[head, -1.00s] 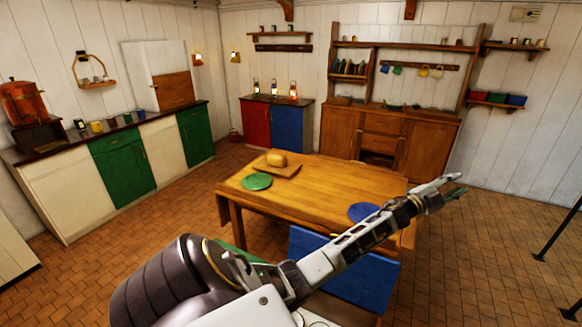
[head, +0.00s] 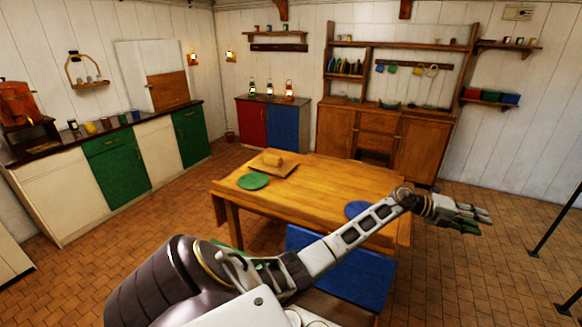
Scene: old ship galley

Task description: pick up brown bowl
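I cannot make out a brown bowl for certain. Small dishes too small to tell apart stand on the wooden sideboard (head: 335,128) at the back, one of them a green bowl (head: 388,105). My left gripper (head: 484,222) is past the right end of the wooden table, above the tiled floor in the picture. Its fingers look apart, with nothing between them. My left arm hides part of the table's near side. My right gripper is out of view.
A blue bench (head: 350,275) stands in front. Dark posts (head: 553,225) rise at right. Floor right of the table is clear.

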